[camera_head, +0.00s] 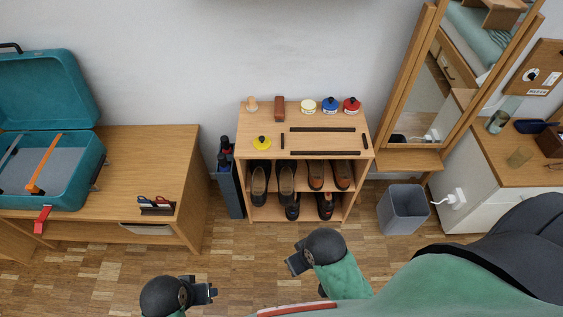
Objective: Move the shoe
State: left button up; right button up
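A wooden shoe rack (366,157) stands against the wall at the centre, with two shelf levels under its top. Dark shoes (287,180) stand on its upper shelf at the left. Brown shoes (316,176) stand there at the right. More shoes with red parts (325,207) are on the lower shelf, partly hidden in shadow. Which shoe the task names cannot be told. My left gripper (206,294) is low in the view, in front of the rack and to its left. My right gripper (296,262) is nearer the rack, over the floor. Both are apart from the shoes; their finger openings are unclear.
Polish tins (330,105), a yellow-lidded tin (262,142) and brushes (279,107) sit on the rack top. A grey bin (403,209) stands right of it. A table (150,150) with an open teal suitcase (75,185) is left. A mirror (450,75) stands right.

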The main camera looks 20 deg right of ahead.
aim_at(285, 169)
jog(key=k+l+u, duration=0.4)
jog(key=l, duration=0.3)
jog(key=k+l+u, duration=0.35)
jog(key=l, duration=0.35)
jog(key=k+l+u, duration=0.4)
jog(key=l, duration=0.15)
